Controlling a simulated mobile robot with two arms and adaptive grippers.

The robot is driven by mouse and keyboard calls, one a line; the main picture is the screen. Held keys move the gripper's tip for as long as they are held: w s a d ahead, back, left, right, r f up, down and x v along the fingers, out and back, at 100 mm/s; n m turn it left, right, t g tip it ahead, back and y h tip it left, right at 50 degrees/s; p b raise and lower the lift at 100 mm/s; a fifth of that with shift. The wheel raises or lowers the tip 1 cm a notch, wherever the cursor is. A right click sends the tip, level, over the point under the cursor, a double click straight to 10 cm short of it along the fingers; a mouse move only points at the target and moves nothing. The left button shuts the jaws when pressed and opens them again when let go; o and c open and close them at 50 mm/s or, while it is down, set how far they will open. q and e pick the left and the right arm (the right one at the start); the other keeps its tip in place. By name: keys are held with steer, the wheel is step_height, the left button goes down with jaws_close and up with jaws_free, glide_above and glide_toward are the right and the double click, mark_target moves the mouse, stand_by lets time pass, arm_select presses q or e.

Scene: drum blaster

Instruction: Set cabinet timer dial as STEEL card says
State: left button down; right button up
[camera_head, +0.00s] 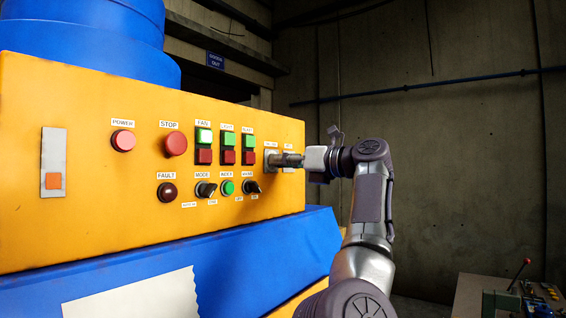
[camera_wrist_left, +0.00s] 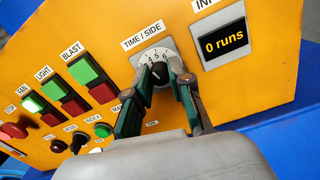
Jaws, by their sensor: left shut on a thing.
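The timer dial (camera_head: 270,160) is a grey plate with a knob at the right end of the yellow cabinet panel. In the left wrist view the dial (camera_wrist_left: 149,57) sits under a "TIME / SIDE" label, with digits such as 4 and 5 along its upper rim. My left gripper (camera_head: 287,160) reaches it from the right, and its two green-padded fingers (camera_wrist_left: 161,74) are shut on the dial's knob. The fingers hide most of the knob and the lower digits, so its exact setting cannot be read. No readable STEEL card is in view. My right gripper is not in view.
A pale sheet (camera_head: 135,297) lies on the blue surface below.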

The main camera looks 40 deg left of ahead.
arm_select(q)
steer(key=n, duration=0.5)
steer(key=shift+w+f, duration=0.1)
steer(key=shift+f, duration=0.15)
steer(key=shift+n, duration=0.5)
steer(key=c, duration=1)
jaws_free()
steer(key=shift+r, duration=0.1)
steer(key=shift+c, duration=0.2)
steer(key=shift+d, duration=0.1)
steer(key=w+d, duration=0.1)
steer(key=d, duration=1)
steer(key=shift+w+d, duration=0.25)
steer(key=shift+d, duration=0.2)
